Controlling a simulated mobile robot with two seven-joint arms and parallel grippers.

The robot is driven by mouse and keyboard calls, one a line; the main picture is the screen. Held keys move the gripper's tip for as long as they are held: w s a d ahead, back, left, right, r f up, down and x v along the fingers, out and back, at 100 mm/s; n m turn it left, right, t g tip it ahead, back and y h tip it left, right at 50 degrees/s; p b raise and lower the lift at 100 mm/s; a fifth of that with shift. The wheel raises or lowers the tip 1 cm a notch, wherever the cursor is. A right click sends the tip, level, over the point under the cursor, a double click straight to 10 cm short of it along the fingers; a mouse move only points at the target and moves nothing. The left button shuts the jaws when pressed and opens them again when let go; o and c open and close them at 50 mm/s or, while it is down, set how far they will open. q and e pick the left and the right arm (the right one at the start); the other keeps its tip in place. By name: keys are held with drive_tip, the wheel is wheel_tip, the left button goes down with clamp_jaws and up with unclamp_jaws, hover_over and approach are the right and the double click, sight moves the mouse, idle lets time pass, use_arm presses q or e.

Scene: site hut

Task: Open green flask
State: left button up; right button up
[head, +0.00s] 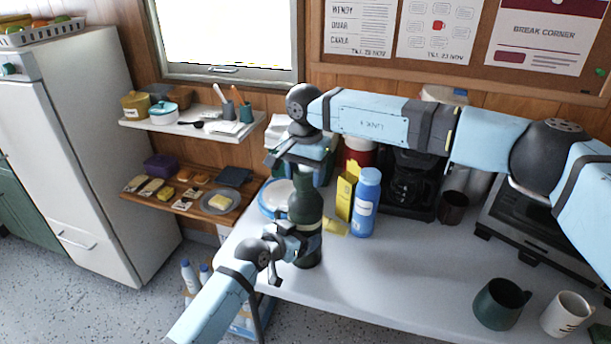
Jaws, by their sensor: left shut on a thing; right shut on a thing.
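The dark green flask (306,208) stands upright at the left end of the white table. I cannot tell whether its base touches the tabletop. My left gripper (301,238), the lower one, is shut around the flask's lower body. My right gripper (303,162) comes down from above and is shut on the flask's top. The fingers largely hide the lid, so I cannot tell whether it is still seated.
A blue bottle (366,202) and a yellow box (346,190) stand right of the flask. A coffee maker (410,185) is behind. A dark green mug (499,305) and a white mug (566,314) stand front right. The table's (400,275) middle is clear.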

sight(305, 170)
drive_tip(key=shift+r, duration=0.1)
drive_tip(key=shift+r, duration=1.95)
use_arm(q)
drive_tip(key=o, duration=1.5)
drive_tip(key=shift+s+a, duration=0.1)
drive_tip(key=p+v, duration=0.1)
drive_tip(key=v, duration=1)
drive_tip(key=shift+s+a+r, duration=0.2)
drive_tip(key=shift+s, duration=0.1)
use_arm(e)
drive_tip(key=shift+r, duration=0.55)
